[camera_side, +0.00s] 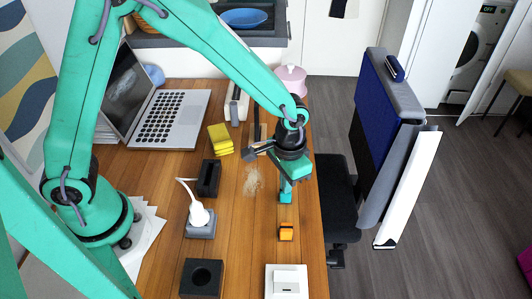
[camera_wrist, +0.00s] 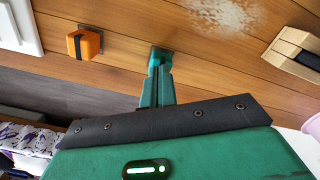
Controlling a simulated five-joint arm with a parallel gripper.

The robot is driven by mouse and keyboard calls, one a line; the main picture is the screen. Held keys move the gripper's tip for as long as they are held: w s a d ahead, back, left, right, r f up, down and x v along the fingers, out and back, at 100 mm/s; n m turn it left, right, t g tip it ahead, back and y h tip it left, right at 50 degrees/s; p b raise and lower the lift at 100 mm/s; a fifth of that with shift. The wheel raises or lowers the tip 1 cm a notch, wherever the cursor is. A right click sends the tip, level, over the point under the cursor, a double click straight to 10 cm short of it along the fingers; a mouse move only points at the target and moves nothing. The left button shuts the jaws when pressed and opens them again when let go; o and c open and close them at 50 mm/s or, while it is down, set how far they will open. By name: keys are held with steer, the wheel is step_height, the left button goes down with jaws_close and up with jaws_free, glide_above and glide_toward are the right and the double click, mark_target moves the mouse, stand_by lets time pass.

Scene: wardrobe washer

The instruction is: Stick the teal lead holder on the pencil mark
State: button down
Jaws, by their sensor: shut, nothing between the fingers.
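The teal lead holder (camera_side: 285,198) is a small block on the wooden table, left of its right edge. It also shows in the wrist view (camera_wrist: 160,54), just beyond my fingertips. My gripper (camera_side: 285,187) is shut and empty, pointing down right above the holder. In the wrist view my gripper's fingers (camera_wrist: 155,82) are together and overlap the holder's near side. They look very close to it; I cannot tell whether they touch. I cannot make out the pencil mark; it may be hidden under the holder or too faint.
An orange block (camera_side: 286,232) and a white box (camera_side: 286,280) lie in front of the holder. A pale scuffed patch (camera_side: 253,181) is beside my gripper.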

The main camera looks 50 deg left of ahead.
steer(key=shift+r, duration=0.15)
stand_by(0.3)
steer(key=shift+r, duration=3.35)
steer(key=s+a+r+n+t, duration=0.1)
steer(key=s+a+r+t, duration=0.1)
steer(key=s+a+r, duration=0.5)
steer(key=s+a+r+n+t, duration=0.2)
steer(key=s+a+r, duration=0.5)
steer(key=a, duration=0.4)
steer(key=shift+r+t, duration=0.2)
steer(key=shift+t, duration=0.6)
